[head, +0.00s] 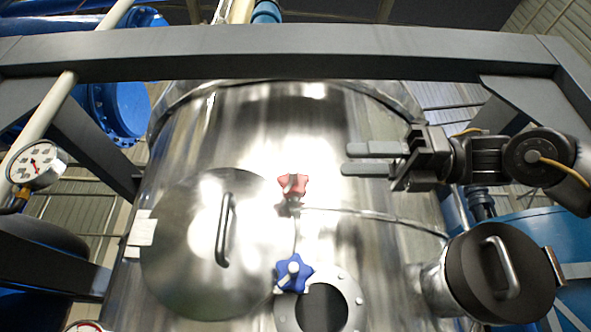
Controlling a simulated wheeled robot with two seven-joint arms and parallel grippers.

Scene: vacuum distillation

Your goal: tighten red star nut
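The red star nut (293,186) sits on a metal fitting near the middle of the shiny steel tank (345,120). A blue star nut (292,273) is below it, beside a round flange. My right gripper (367,159) comes in from the right, to the right of the red nut and slightly higher in the picture. Its two grey fingers point left with a gap between them, and nothing is held. It is apart from the red nut. My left gripper is not in view.
A dark steel beam (290,52) crosses above the tank. A round hatch with a handle (225,230) is at left, and a dark-capped port (500,272) with a handle is at lower right. A pressure gauge (36,164) is at far left. A thin rod (375,217) runs right from the red nut.

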